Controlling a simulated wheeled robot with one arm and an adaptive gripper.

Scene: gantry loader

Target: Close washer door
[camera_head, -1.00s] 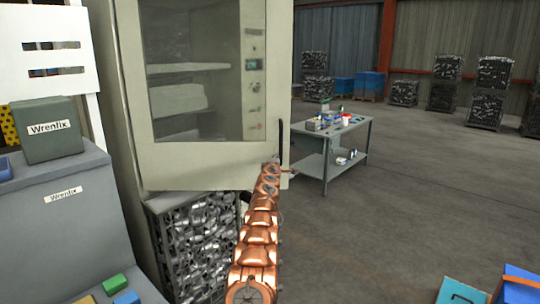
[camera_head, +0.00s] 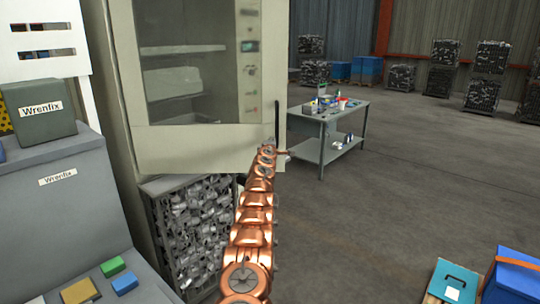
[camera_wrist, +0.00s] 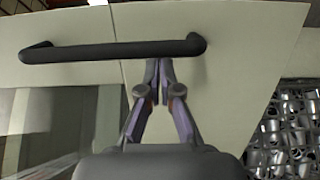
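The washer door (camera_head: 200,148) is a pale grey panel with a large window and a small control strip, upper centre-left in the head view. Its dark bar handle (camera_head: 277,120) stands upright near the right edge. The handle (camera_wrist: 110,50) runs across the wrist view, with the pale door face (camera_wrist: 235,60) behind it. My gripper (camera_wrist: 159,66) has its fingertips together just below the bar, towards its right end. Whether they touch it is unclear. No object shows between the fingers. In the head view the gripper is small beside the handle's lower end. The door's exact opening angle is unclear.
A cage of metal parts (camera_head: 195,235) stands below the door. A grey Wrenfix box (camera_head: 42,112) sits on a grey cabinet at left. A worktable (camera_head: 330,122) with small items stands behind to the right. Right-hand floor is open.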

